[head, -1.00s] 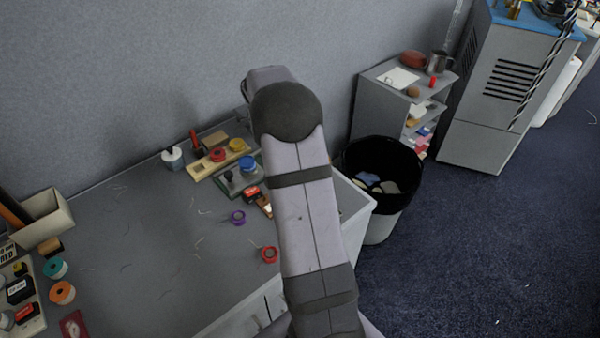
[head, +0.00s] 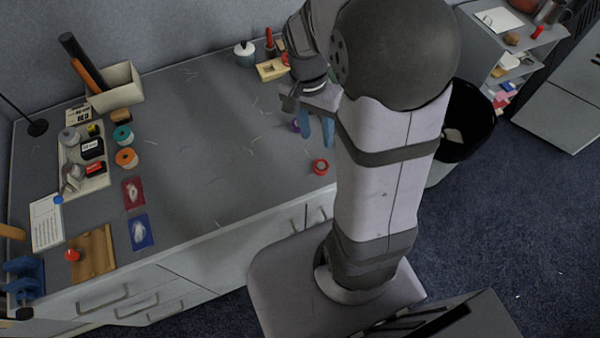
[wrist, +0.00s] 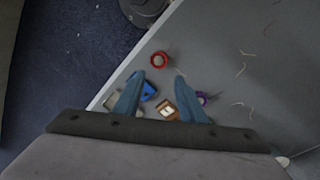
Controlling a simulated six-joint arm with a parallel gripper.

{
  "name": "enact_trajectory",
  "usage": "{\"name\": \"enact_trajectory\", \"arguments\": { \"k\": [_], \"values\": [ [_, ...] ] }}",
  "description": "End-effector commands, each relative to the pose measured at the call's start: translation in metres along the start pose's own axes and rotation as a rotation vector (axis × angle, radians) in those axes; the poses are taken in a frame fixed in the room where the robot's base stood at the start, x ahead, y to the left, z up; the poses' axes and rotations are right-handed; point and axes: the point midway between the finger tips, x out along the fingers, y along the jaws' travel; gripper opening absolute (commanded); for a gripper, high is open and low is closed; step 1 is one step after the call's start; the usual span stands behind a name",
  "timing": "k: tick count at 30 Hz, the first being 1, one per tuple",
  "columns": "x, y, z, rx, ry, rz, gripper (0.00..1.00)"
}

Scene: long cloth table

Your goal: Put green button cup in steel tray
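The green button cup (head: 122,136), a small teal round cup, stands on the left half of the table, just behind an orange cup (head: 126,158). My gripper (head: 317,138) is far to its right, above the right part of the table. Its blue fingers are apart and empty; they also show open in the wrist view (wrist: 160,78). The grey steel tray is hidden behind my arm in the head view. In the wrist view a pale edge beside the left finger may be part of it, but I cannot tell.
A red cup (head: 320,167) stands near the table's front edge, and a purple cup (wrist: 203,98) shows by the right finger. A pale tray (head: 98,184) with dark boxes, a cream bin (head: 118,88) and a clipboard (head: 46,222) are at the left.

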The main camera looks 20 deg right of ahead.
Motion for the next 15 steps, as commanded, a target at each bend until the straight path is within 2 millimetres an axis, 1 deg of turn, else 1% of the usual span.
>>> {"name": "enact_trajectory", "arguments": {
  "k": [1, 3, 6, 10, 12, 15],
  "values": [
    [0.001, 0.001, 0.018, -0.136, 0.001, -0.021, 0.37],
    [0.004, 0.002, 0.039, -0.317, 0.006, -0.049, 0.37],
    [0.010, 0.006, 0.065, -0.545, 0.016, -0.081, 0.37],
    [0.016, 0.012, 0.090, -0.768, 0.031, -0.110, 0.37],
    [0.019, 0.014, 0.098, -0.851, 0.039, -0.121, 0.37],
    [0.021, 0.016, 0.105, -0.924, 0.047, -0.130, 0.37]
  ]
}}
